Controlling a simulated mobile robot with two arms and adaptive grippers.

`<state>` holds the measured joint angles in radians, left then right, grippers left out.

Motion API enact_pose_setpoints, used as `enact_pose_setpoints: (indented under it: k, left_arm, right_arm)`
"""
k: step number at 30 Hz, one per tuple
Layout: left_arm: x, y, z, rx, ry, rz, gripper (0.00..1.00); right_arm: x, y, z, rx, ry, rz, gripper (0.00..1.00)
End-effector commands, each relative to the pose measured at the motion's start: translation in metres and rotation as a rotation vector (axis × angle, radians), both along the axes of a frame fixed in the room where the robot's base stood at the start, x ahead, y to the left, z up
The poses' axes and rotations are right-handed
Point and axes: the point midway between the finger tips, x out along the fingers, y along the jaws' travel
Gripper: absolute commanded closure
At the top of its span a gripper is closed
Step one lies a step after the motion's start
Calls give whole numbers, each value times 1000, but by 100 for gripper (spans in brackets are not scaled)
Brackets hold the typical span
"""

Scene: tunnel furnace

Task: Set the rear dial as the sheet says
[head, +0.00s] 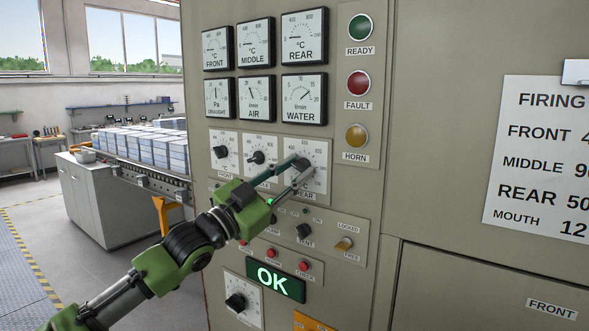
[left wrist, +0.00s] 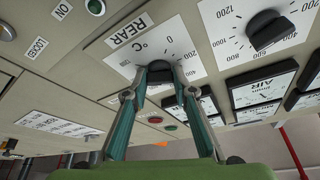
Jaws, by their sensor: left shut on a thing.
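The rear dial is a white square plate (head: 318,150) with a dark knob at the right end of a row of dials. My left gripper (head: 301,170) reaches it from the lower left and covers most of the knob. In the left wrist view the gripper's two fingers (left wrist: 161,75) are shut on the dark rear knob (left wrist: 160,67), one on each side. The knob's pointer is hidden. The firing sheet (head: 540,160) hangs at the right; its REAR line starts with 50 and the rest is cut off. My right gripper is not in view.
Middle dial (head: 259,157) and front dial (head: 222,153) sit left of the rear one. Gauges (head: 305,37) are above. A lit OK display (head: 275,284), small red buttons (head: 303,266) and a locked/free switch (head: 344,244) are below. A conveyor (head: 150,182) stands left.

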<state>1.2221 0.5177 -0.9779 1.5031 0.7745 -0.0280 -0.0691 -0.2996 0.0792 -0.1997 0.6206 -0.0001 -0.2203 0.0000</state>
Motion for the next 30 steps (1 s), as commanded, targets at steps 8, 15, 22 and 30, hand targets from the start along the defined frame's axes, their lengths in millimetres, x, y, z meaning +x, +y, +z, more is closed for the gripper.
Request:
enact_pose_setpoints:
  k: [8, 15, 22, 30]
  left_arm:
    - [2, 3, 12, 212, -152, 4, 97]
    - [2, 2, 11, 374, -271, 1, 97]
    - [2, 2, 8, 487, -354, 0, 97]
    - [2, 2, 6, 555, -404, 0, 97]
  right_arm:
    - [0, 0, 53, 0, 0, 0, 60]
    - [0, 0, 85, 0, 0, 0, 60]
    - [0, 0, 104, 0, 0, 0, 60]
    - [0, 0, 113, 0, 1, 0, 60]
